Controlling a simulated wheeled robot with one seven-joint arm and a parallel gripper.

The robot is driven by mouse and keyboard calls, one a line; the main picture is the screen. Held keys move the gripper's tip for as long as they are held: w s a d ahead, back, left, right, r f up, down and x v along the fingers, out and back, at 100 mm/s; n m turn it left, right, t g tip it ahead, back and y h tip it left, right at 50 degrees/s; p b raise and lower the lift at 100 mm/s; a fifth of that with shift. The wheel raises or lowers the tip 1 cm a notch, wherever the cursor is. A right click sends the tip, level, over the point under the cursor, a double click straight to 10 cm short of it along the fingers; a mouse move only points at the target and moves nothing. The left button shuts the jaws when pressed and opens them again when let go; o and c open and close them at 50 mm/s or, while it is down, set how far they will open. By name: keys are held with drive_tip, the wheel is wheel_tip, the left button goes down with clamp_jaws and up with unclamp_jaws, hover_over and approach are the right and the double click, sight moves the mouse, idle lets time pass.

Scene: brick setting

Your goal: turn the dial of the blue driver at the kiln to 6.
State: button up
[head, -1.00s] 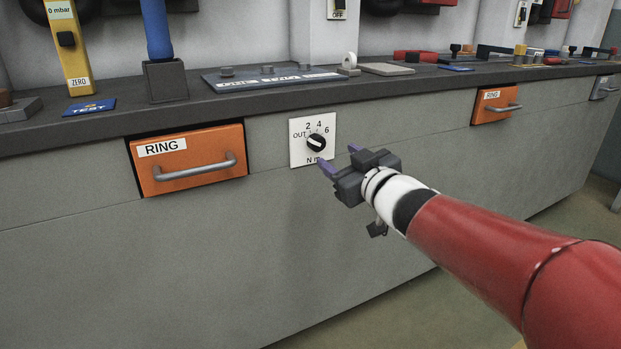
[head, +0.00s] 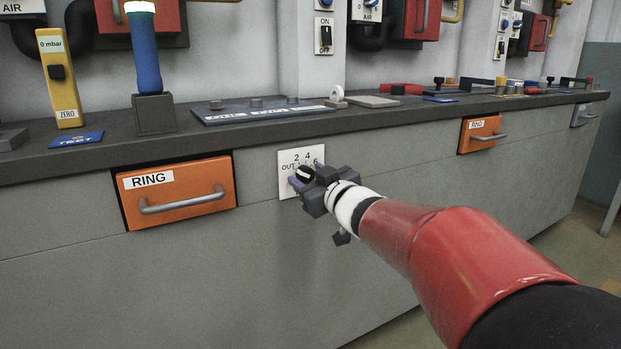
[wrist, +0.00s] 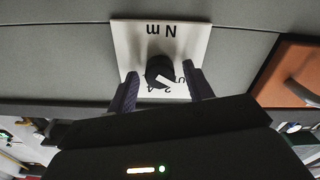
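The dial is a black round knob (head: 305,173) with a white mark, on a white plate (head: 287,160) lettered OUT, 2, 4, 6 on the grey bench front. In the wrist view the knob (wrist: 159,70) appears upside down, between the two purple fingers of my gripper (wrist: 163,90). The fingers are apart, with a gap visible beside the knob. In the head view my gripper (head: 309,182) is right at the plate and covers part of it. I cannot tell the exact number the mark points to. The blue driver (head: 146,60) stands upright in a grey block on the bench top.
An orange RING drawer (head: 175,190) with a bar handle is left of the plate, and it also shows in the wrist view (wrist: 290,70). Another orange drawer (head: 480,133) is farther right. The bench top (head: 250,127) overhangs above. The floor in front is clear.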

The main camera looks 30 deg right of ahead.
drive_tip(key=c, duration=0.9)
drive_tip(key=shift+o, duration=0.2)
